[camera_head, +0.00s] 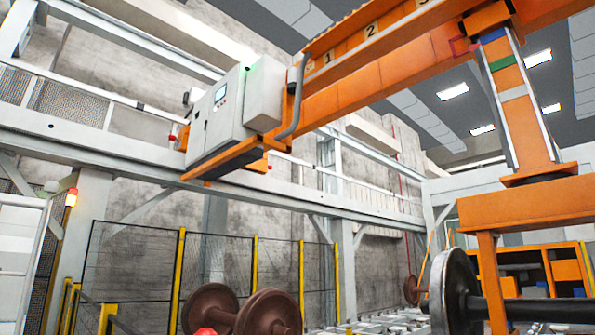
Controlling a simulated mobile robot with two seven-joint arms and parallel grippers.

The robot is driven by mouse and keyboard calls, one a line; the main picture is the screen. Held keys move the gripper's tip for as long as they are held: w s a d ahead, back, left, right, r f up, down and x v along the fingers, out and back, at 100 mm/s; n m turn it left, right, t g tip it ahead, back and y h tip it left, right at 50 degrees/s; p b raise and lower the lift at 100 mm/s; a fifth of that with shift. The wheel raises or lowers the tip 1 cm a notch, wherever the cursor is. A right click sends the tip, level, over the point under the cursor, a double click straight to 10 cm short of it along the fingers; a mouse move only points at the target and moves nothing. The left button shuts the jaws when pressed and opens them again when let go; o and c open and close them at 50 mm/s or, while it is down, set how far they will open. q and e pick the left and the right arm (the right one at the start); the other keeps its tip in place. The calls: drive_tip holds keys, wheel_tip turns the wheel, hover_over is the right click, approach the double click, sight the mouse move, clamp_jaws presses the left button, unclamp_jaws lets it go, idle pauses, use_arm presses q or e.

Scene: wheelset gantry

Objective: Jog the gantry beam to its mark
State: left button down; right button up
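The orange gantry beam (375,85) crosses overhead from the centre to the upper right, with the digits 1, 2 and part of a third along it. A grey control cabinet (222,112) with a small screen and a green light hangs at its left end on an orange frame. An orange upright (520,110) hangs from the beam at right, with blue, green and pale bands. I cannot tell which of these is the mark. Neither of my grippers is in view.
Brown wheelsets (268,312) stand low at the centre left, with a dark grey wheel and axle (452,290) at lower right. A mesh fence with yellow posts (255,268) runs behind. An orange rack (545,268) stands at right. A red rounded object (203,331) is cut off below.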

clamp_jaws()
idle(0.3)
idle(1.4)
